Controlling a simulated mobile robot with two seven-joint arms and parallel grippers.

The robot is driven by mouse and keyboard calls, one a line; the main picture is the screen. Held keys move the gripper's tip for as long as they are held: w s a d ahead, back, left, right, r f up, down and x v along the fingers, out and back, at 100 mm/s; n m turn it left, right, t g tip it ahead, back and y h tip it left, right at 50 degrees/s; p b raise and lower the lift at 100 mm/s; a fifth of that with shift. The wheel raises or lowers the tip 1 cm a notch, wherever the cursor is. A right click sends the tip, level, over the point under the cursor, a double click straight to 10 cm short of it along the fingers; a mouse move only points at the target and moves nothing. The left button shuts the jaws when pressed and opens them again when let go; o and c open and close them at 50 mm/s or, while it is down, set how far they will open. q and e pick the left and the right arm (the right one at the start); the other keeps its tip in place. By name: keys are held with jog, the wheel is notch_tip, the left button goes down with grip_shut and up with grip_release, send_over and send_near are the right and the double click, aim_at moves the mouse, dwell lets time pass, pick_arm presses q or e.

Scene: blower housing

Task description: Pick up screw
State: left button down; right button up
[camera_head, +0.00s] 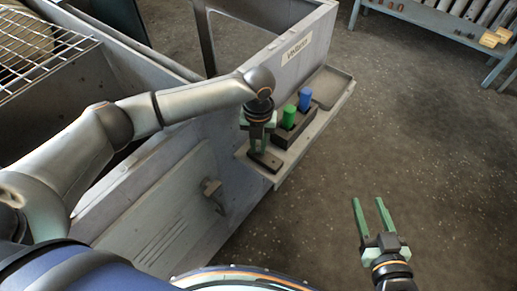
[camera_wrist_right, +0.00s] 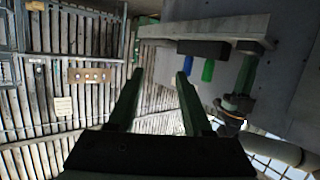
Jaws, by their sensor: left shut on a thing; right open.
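My left gripper (camera_head: 259,148) points down over a small dark block (camera_head: 265,161) at the near end of a grey shelf (camera_head: 293,154). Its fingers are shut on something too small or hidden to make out. No screw can be clearly seen in either view. The right wrist view also shows the left gripper (camera_wrist_right: 246,72) at the shelf, with the dark block (camera_wrist_right: 251,46) at its fingertips. My right gripper (camera_head: 368,200) is open and empty, held over the floor to the right, apart from the shelf. Its two green fingers also show in the right wrist view (camera_wrist_right: 160,72).
A dark holder (camera_head: 296,126) beside the left gripper carries a green handle (camera_head: 289,117) and a blue handle (camera_head: 305,99). A shallow tray (camera_head: 331,86) is at the shelf's far end. A grey cabinet (camera_head: 185,180) stands behind my left arm. The floor (camera_head: 420,140) at right is clear.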

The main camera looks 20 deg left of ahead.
aim_at(259, 149)
jog(key=shift+f, duration=0.1)
dwell(0.3)
pick_arm(q)
jog(key=shift+r+b, duration=0.15)
jog(key=shift+b, duration=0.25)
jog(key=shift+r, duration=0.35)
notch_tip(259, 149, up, 3)
jog(key=shift+f+p, duration=0.15)
jog(key=shift+p, duration=0.55)
jog(key=shift+s+d+r+p, duration=0.1)
jog(key=shift+s+r+p, duration=0.4)
jog(key=shift+s+r, duration=0.5)
jog(key=s+d+r+p, duration=0.2)
jog(key=s+r, duration=0.5)
jog(key=s, duration=0.5)
jog(key=shift+r+p, duration=0.4)
jog(key=shift+p, duration=0.3)
pick_arm(e)
jog(key=s+f+m+g, duration=0.1)
jog(key=s+f+g, duration=0.4)
jog(key=s+f, duration=0.1)
jog(key=shift+a+f+h, duration=0.4)
jog(key=shift+a+f, duration=0.05)
jog(key=shift+f, duration=0.3)
pick_arm(q)
jog(key=shift+w+d, duration=0.1)
pick_arm(e)
jog(key=shift+s, duration=0.1)
